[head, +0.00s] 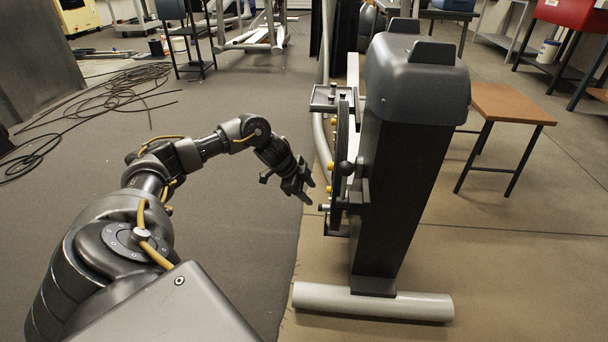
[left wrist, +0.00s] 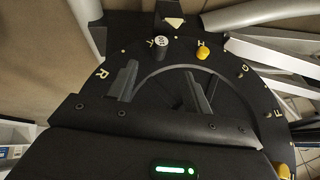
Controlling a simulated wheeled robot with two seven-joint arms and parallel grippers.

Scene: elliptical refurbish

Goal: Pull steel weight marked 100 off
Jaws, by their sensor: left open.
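A small grey cylinder with a pale marked end, apparently the steel weight (left wrist: 160,46), sticks out from a dark round plate (left wrist: 110,42) in the left wrist view. Its marking is too small to read for certain. In the head view the plate stands upright on the side of a black-and-grey machine (head: 410,130). My left gripper (head: 308,190) is open and empty, left of the plate and apart from it. In the left wrist view its two fingers (left wrist: 160,88) point toward the plate, with the cylinder beyond them. My right gripper is out of view.
A yellow knob (left wrist: 203,52) sits right of the cylinder, among pale letters on the plate. A small platform (head: 332,98) juts from the machine above my gripper. A wooden stool (head: 507,103) stands at right. Cables (head: 110,95) lie on the floor at left.

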